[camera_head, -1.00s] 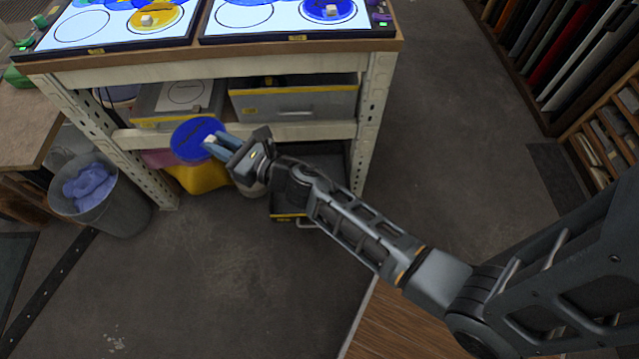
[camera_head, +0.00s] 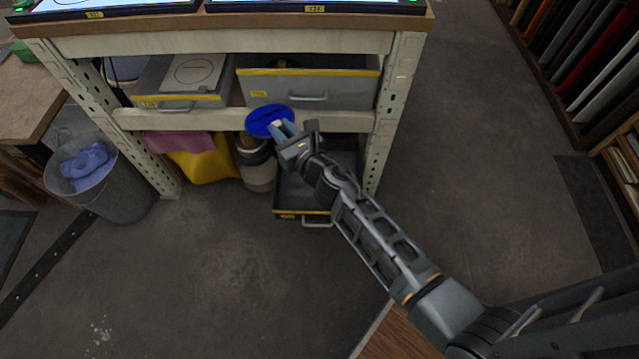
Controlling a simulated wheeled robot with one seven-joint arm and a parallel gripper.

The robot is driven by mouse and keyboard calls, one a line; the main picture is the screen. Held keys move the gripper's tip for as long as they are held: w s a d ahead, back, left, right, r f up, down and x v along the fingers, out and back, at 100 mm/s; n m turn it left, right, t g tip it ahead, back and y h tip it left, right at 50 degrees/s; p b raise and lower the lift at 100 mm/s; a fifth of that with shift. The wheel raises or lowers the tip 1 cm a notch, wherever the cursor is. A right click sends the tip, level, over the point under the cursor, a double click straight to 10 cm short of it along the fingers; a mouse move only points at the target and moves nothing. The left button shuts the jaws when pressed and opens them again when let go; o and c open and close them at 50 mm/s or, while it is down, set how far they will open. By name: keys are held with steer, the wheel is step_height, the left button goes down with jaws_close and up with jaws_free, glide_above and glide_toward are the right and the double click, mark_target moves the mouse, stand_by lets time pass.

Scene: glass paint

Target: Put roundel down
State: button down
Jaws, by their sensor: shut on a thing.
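A round blue roundel (camera_head: 262,121) with a small pale knob is in my gripper (camera_head: 284,132). My gripper is shut on the knob, which is partly hidden by the fingers. The roundel appears in front of the bench's lower rail, below the grey drawer with the yellow edge. In the picture it lies above and left of an open dark tray (camera_head: 300,195) low under the bench. I cannot tell its exact height or whether it touches anything.
The bench (camera_head: 210,42) carries lit panels (camera_head: 110,8) cut off at the top. A grey drawer (camera_head: 310,88) and a box with a circle-marked plate (camera_head: 195,73) sit on its shelf. A bin with blue cloth (camera_head: 110,190) stands left. The floor in front is clear.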

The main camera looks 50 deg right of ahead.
steer(key=s+d+f+m+g+h+b, duration=0.1)
steer(key=d+f+m+g+b, duration=0.1)
steer(key=f+b, duration=0.7)
steer(key=s+d+f+m+g+h+b, duration=0.1)
steer(key=d+f+m+g+h+b, duration=0.1)
steer(key=f+b, duration=0.6)
steer(key=s+d+f+m+g+h+b, duration=0.2)
steer(key=f+b, duration=0.7)
steer(key=f, duration=0.9)
steer(key=shift+d+f+m+g+b, duration=0.15)
steer(key=shift+d+m+g+b, duration=0.3)
steer(key=shift+d+g, duration=0.5)
steer(key=c, duration=1)
jaws_free()
steer(key=shift+a, duration=0.1)
